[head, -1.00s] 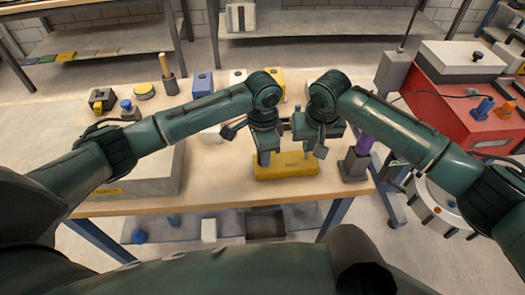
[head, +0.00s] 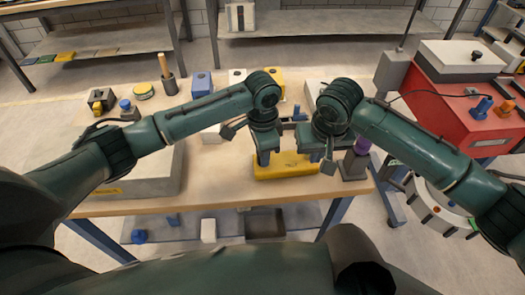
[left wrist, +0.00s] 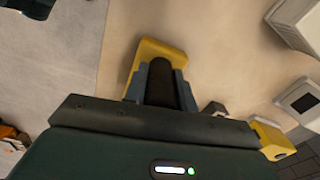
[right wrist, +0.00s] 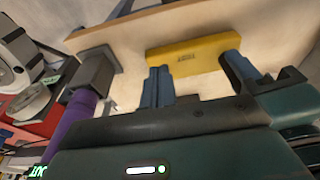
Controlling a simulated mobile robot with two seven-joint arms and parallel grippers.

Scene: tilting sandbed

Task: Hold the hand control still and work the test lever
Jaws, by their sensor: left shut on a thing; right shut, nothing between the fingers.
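The hand control has a yellow base (head: 285,168) on the wooden table and a dark upright grip (left wrist: 161,82). My left gripper (head: 264,158) is shut on this grip, with one finger on either side. The yellow base also shows in the right wrist view (right wrist: 187,52). A purple handle (head: 362,146) stands on a dark grey block (head: 353,166) at the right table edge; I cannot tell whether this is the test lever. My right gripper (head: 328,167) is shut and empty, between the yellow base and the grey block. Its fingers are together in the right wrist view (right wrist: 160,88).
A red cabinet (head: 440,110) stands to the right of the table. A large grey box (head: 150,175) lies at the left. Several small blocks and a pot with a wooden handle (head: 168,80) stand behind. The front table edge is close to the yellow base.

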